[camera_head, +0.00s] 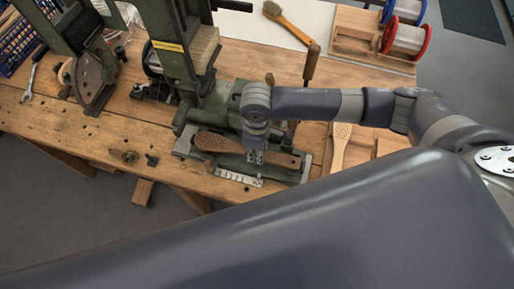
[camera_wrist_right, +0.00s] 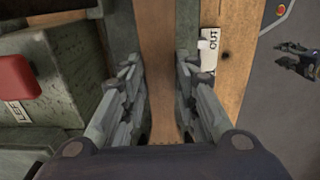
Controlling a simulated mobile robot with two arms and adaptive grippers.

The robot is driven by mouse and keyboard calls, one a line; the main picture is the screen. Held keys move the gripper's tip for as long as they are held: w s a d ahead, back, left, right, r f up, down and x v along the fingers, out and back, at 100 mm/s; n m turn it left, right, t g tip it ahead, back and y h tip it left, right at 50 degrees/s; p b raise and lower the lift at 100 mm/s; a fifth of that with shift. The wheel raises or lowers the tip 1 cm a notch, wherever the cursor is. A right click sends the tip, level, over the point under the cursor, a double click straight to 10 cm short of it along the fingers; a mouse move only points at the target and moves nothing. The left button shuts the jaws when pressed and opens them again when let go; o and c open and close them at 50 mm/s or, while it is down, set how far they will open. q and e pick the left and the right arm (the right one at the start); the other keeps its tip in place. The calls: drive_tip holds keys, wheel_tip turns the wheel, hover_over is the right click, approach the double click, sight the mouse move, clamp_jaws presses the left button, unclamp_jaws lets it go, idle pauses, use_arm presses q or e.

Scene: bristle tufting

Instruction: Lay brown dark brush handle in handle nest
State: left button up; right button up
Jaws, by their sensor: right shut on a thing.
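The dark brown brush handle (camera_head: 216,143) lies lengthwise over the bed of the green machine, its wide drilled head to the left. My right gripper (camera_head: 255,158) comes down on its middle from above and is shut on it. In the right wrist view the handle (camera_wrist_right: 166,65) runs between the two fingers of the gripper (camera_wrist_right: 162,110). The handle nest (camera_head: 304,169) appears to be the grey-green metal fixture under the handle, with a pale marked strip in front. I cannot tell whether the handle rests in it or hovers just above.
A light wooden brush handle (camera_head: 341,136) lies in a wooden tray to the right. A finished brush (camera_head: 287,22) lies at the back. Wire spools (camera_head: 402,37) stand at the back right. A red knob (camera_wrist_right: 18,75) shows beside the handle in the wrist view.

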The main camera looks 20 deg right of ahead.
drive_tip(key=shift+f, duration=0.25)
drive_tip(key=o, duration=1.2)
drive_tip(key=shift+c, duration=0.2)
drive_tip(key=o, duration=0.4)
drive_tip(key=shift+r+p, duration=3.55)
drive_tip(key=shift+p, duration=0.7)
drive_tip(key=shift+f, duration=0.1)
